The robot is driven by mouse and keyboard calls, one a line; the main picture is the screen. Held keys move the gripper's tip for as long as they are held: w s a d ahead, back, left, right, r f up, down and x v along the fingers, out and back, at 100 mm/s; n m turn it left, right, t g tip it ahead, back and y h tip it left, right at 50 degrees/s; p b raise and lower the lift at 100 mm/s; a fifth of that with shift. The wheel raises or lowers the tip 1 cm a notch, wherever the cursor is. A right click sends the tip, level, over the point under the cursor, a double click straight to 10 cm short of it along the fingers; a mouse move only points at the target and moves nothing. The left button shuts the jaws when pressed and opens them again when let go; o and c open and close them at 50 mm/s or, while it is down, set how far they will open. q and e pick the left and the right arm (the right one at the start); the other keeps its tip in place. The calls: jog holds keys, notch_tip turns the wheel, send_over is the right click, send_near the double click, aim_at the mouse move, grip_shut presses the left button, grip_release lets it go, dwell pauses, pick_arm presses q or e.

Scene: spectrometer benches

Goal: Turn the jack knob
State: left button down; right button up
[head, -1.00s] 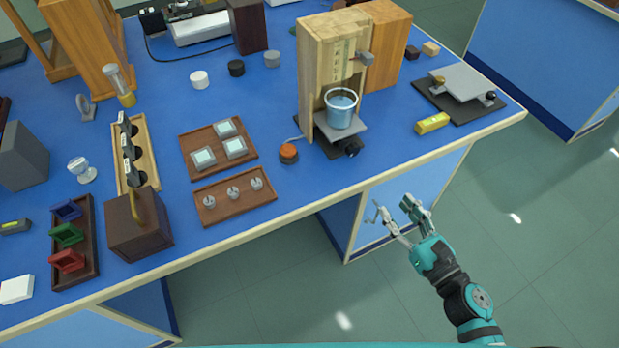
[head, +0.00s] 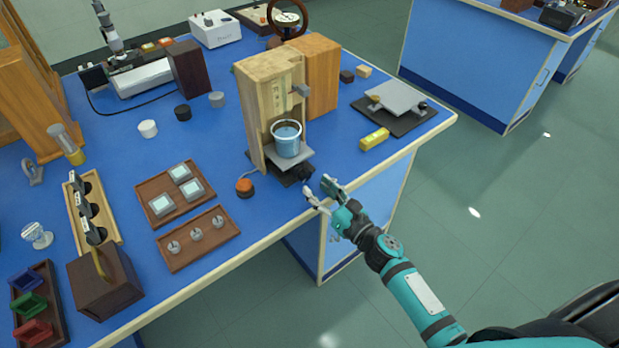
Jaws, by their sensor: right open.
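A small jack with a grey top plate (head: 300,156) stands in front of a wooden housing (head: 256,115) near the bench's front edge. A blue cup of liquid (head: 286,142) sits on the plate. The dark jack knob (head: 306,171) is low on the jack's front right, beside my fingertips. My right gripper (head: 320,188) is open, just in front of the knob and over the bench's front edge. I cannot tell whether a finger touches the knob. My left gripper is not in view.
An orange-topped button (head: 244,187) sits left of the jack. A yellow block (head: 374,139) and another grey plate on a black base (head: 399,97) are to the right. Wooden trays (head: 199,239) lie to the left. The floor in front is clear.

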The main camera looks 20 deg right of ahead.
aim_at(306, 178)
jog(key=x, duration=0.2)
jog(key=shift+w+a, duration=0.1)
jog(key=shift+w, duration=0.2)
jog(key=shift+w+a, duration=0.15)
jog(key=shift+w, duration=0.35)
jog(key=shift+a, duration=0.1)
jog(key=c, duration=0.9)
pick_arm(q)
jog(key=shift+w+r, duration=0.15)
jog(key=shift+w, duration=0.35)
pick_arm(e)
jog(key=shift+n, duration=0.3)
